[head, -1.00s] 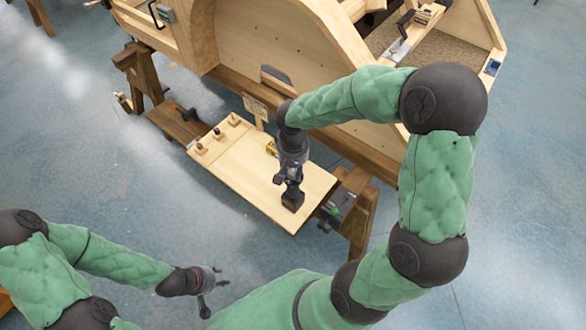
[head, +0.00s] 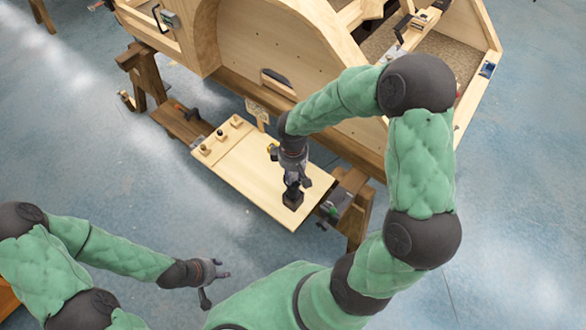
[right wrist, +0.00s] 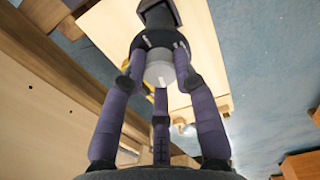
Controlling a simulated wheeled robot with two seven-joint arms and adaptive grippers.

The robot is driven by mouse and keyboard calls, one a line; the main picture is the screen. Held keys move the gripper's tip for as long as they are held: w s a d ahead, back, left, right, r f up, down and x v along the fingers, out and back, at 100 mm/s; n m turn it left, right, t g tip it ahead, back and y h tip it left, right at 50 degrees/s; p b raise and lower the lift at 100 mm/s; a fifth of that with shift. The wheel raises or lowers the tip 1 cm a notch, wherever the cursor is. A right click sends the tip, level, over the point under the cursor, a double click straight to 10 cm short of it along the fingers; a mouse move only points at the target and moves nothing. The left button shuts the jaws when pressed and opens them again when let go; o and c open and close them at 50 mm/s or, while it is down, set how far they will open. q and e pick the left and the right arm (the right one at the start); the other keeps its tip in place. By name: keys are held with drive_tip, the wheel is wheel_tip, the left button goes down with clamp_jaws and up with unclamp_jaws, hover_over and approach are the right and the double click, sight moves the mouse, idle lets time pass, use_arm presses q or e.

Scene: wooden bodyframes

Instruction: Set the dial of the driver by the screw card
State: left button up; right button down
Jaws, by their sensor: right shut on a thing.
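The dark driver (head: 293,199) is upright on the pale wooden board (head: 238,178), its black foot near the board's front edge. In the right wrist view the dark end of the driver (right wrist: 160,14) and a grey collar (right wrist: 159,72) show between my fingers. My right gripper (head: 293,178) reaches down from above and is shut on the driver; its fingers (right wrist: 158,85) surround the collar. The dial's marks are too small to read. A small wooden card (head: 257,110) stands behind the board, its writing unreadable. My left gripper (head: 222,272) is open and empty, away from the board.
Several small wooden pieces (head: 221,134) lie along the board's left end. A yellow item (head: 272,152) sits behind my right gripper. The large wooden bodyframe (head: 275,50) rises behind. The floor in front is clear.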

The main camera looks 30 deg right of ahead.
sight(293, 174)
drive_tip(key=shift+n+p, duration=0.6)
drive_tip(key=shift+n, duration=0.5)
drive_tip(key=c, duration=0.9)
unclamp_jaws()
drive_tip(key=shift+c, duration=0.2)
wheel_tip(293, 174, up, 12)
